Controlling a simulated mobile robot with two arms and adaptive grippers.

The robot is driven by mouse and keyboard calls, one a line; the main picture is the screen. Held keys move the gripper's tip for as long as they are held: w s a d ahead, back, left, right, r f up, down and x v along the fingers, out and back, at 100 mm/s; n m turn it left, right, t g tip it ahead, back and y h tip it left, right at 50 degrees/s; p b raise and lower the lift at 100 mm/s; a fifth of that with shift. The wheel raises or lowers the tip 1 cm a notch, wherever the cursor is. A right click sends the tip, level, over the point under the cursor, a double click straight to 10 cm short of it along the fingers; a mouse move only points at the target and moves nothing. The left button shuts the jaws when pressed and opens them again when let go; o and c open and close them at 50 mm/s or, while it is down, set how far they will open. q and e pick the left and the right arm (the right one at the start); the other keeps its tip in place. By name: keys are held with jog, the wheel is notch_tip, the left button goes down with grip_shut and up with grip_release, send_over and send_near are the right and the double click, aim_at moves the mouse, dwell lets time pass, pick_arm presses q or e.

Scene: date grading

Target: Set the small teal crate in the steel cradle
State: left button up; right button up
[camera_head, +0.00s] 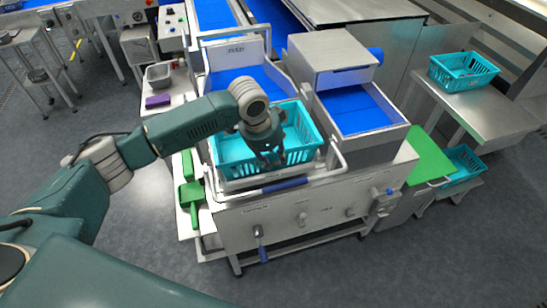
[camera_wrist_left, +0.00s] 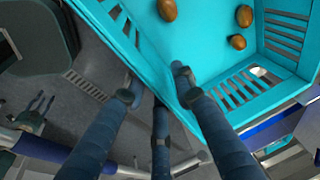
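A teal crate (camera_head: 230,153) with slotted walls sits on the front of the steel station, inside a pale metal frame (camera_head: 240,183) that I take for the cradle. How fully it is seated is hidden. Brown dates (camera_wrist_left: 168,10) lie on its floor in the left wrist view. My left gripper (camera_head: 268,160) reaches down at the crate's front wall. In the left wrist view its blue fingers (camera_wrist_left: 156,88) are spread apart around the wall (camera_wrist_left: 150,50), one on the crate's inner side and the others outside. A firm hold does not show. My right gripper is out of view.
A handle bar with a blue grip (camera_head: 285,186) runs before the crate. A blue-lined chute (camera_head: 405,122) stands to its right. Other teal crates (camera_head: 464,72) are at the right, one low beside a green board (camera_head: 428,158).

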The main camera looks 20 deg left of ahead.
pick_arm(q)
jog(key=b+v, duration=0.2)
jog(key=v, duration=1)
jog(key=shift+d, duration=0.1)
